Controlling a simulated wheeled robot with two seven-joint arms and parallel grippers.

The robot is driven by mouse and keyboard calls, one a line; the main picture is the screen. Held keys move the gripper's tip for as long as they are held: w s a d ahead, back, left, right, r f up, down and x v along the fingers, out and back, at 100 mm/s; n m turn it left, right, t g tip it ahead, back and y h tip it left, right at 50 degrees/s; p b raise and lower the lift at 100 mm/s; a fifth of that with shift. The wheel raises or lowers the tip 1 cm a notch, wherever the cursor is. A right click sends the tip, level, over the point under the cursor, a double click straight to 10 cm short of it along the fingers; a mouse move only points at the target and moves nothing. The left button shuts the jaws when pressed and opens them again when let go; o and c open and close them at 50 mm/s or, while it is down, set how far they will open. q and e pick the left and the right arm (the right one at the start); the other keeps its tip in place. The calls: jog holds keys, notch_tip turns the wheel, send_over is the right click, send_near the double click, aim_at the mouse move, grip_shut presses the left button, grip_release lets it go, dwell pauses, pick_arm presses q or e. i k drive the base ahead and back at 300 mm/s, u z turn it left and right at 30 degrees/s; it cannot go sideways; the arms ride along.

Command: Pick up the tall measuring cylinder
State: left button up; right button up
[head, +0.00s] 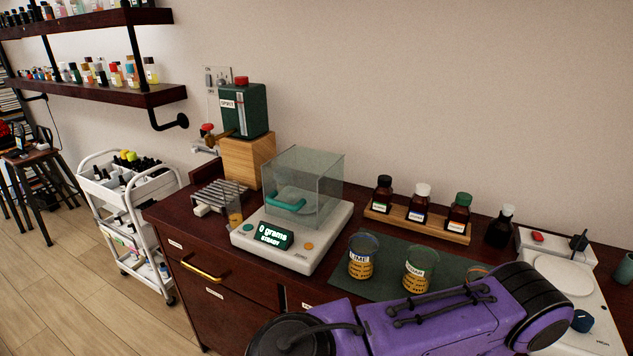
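I cannot make out a tall measuring cylinder in the head view. A small clear vessel with amber contents (235,216) stands at the left of the scale; I cannot tell if it is a cylinder. Two glass beakers with amber labels, one reading LIME (362,258) and one beside it (419,270), stand on a dark green mat (348,284). A third vessel (479,275) is mostly hidden behind my purple arm, which crosses the lower right. Neither gripper is in view.
A scale with a glass box (305,185) reads 0 grams. A wooden rack (415,223) holds 3 brown bottles; a dark bottle (499,230) stands right of it. A white device (570,285) is at far right. A green dispenser (243,112) stands on a wooden block. A white cart (128,190) is left.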

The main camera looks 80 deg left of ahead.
aim_at(231, 195)
jog(key=z, duration=0.1)
jog(key=k, duration=1.65)
jog(key=u, duration=0.95)
